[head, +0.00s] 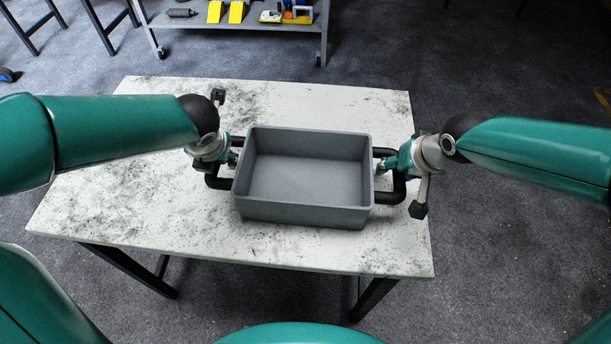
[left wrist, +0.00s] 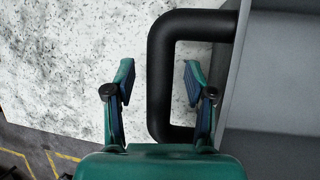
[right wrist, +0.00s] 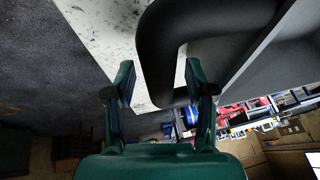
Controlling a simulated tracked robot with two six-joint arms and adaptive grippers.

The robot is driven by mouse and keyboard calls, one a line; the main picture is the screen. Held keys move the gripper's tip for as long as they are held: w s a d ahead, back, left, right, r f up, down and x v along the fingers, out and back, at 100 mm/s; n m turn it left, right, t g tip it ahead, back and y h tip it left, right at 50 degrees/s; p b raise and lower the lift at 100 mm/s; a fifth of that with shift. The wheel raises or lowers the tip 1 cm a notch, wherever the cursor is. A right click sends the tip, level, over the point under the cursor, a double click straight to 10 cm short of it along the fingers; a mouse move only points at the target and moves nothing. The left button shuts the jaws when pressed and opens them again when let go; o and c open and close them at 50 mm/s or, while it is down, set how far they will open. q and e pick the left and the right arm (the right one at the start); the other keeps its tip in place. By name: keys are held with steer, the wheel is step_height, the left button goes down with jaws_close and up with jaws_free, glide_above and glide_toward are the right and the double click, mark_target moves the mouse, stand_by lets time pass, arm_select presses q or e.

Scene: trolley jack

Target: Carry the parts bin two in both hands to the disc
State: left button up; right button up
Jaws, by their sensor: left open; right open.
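The parts bin (head: 303,214) is a grey, empty, open box with a black bar handle at each end. It stands on the speckled white table. My left gripper (head: 232,160) is at the left handle (head: 217,183). In the left wrist view the open fingers (left wrist: 158,80) stand on either side of the handle bar (left wrist: 160,100). My right gripper (head: 384,164) is at the right handle (head: 398,190). In the right wrist view its open fingers (right wrist: 158,82) also straddle the handle bar (right wrist: 158,65). I cannot make out a disc in any view.
The white table (head: 130,215) is bare around the bin. A grey metal shelf (head: 260,22) with yellow parts and tools stands beyond it. Dark carpet (head: 490,240) lies open to the right. A yellow floor marking (head: 603,98) shows at the right edge.

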arm_select(q)
jaws_close()
arm_select(e)
jaws_close()
arm_select(q)
steer(key=shift+r, duration=0.2)
arm_select(e)
steer(key=shift+r, duration=0.2)
